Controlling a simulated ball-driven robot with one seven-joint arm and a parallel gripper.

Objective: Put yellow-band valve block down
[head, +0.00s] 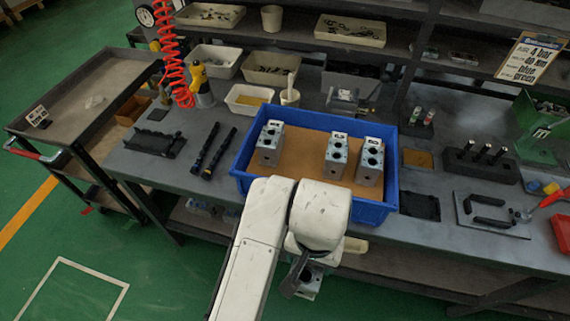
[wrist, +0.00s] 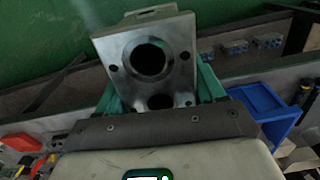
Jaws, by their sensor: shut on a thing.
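My gripper (wrist: 158,95) is shut on a metal valve block (wrist: 112,60), with its green fingers on either side of it. In the wrist view the block shows a large round bore and small bolt holes. In the head view the held block (head: 309,284) shows only partly below my white arm, in front of the bench edge and off the bench top. I see no yellow band on it. A blue crate (head: 237,168) with a brown floor stands on the bench beyond my arm. Three grey valve blocks stand upright in it: left (head: 269,145), middle (head: 336,158) and right (head: 370,162).
The crate floor is open between the left and middle blocks. Black tools (head: 219,150) and a black tray (head: 155,143) lie left of the crate. A black holder with pegs (head: 482,165) stands to the right. Bins and a white cup (head: 290,97) are behind.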

